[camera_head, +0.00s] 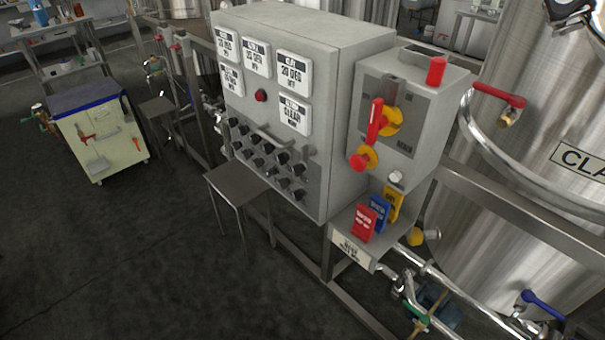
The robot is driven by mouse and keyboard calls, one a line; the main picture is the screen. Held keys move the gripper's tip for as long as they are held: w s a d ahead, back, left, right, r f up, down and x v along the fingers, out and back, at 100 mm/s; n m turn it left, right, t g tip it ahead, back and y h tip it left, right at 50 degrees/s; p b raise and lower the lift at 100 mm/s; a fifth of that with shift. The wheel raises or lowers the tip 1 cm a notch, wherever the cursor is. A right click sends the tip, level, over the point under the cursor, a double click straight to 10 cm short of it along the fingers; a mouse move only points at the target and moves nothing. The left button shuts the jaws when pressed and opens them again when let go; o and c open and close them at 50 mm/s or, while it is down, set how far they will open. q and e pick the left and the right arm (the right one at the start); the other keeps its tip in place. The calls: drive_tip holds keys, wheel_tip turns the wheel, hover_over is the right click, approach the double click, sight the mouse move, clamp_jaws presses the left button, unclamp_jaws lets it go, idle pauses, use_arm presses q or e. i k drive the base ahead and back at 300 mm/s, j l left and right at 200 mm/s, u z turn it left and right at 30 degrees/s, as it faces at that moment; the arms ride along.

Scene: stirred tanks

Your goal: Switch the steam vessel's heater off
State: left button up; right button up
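A grey control cabinet (335,150) stands in the middle. Its front has several white display plates (296,71), three of which read 20 DEG, a red round button or lamp (261,96), and rows of black knobs (268,148). I cannot read labels at the knobs, so I cannot tell which one belongs to the steam vessel's heater. On the right is a smaller grey switch box (425,125) with a red lever (374,122) on yellow parts (391,122); a red knob (357,161) sits below. Neither of my grippers is in view.
Red, blue and yellow tags (378,212) stand on a small shelf (347,246) under the switch box. A small metal table (235,184) stands before the cabinet. Steel tanks (540,150) with pipes and valves fill the right.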

sight(272, 171)
drive_tip(key=i+j+z, duration=0.15)
drive_tip(key=j+z, duration=0.65)
drive_tip(key=j, duration=0.15)
drive_tip(key=i+j+z, duration=0.1)
drive_tip(key=j+z, duration=0.35)
